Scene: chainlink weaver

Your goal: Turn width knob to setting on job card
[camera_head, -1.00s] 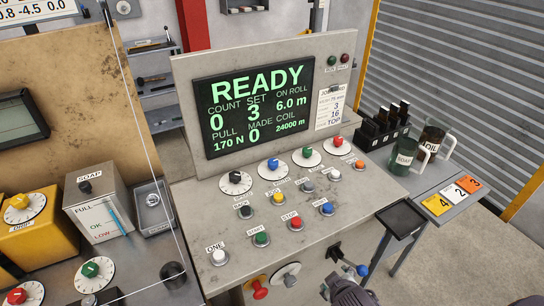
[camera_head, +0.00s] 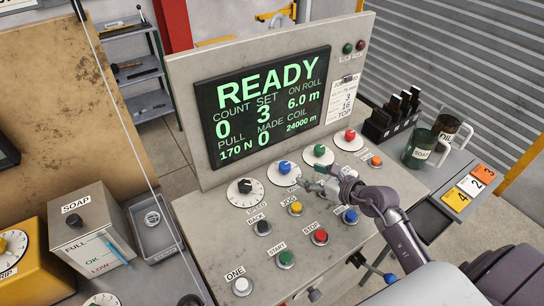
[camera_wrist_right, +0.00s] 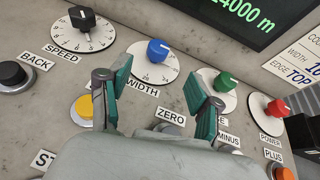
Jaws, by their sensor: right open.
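The width knob is the blue knob (camera_head: 285,167) on a white dial, second from the left in the knob row; in the right wrist view the blue knob (camera_wrist_right: 157,51) has the label WIDTH below its dial. The job card (camera_head: 342,100) is right of the screen; its small print is hard to read, but 3, 16 and TOP show. It is partly cut off in the right wrist view (camera_wrist_right: 299,60). My right gripper (camera_head: 316,181) is open and empty, over the panel just right of and nearer than the blue knob, apart from it. My left gripper is not in view.
Black speed (camera_head: 245,186), green (camera_head: 319,150) and red (camera_head: 350,135) knobs flank the blue one. Several push buttons, including yellow jog (camera_head: 295,208) and red stop (camera_head: 319,237), sit in front. The screen (camera_head: 262,105) reads READY. Mugs (camera_head: 418,149) stand at right.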

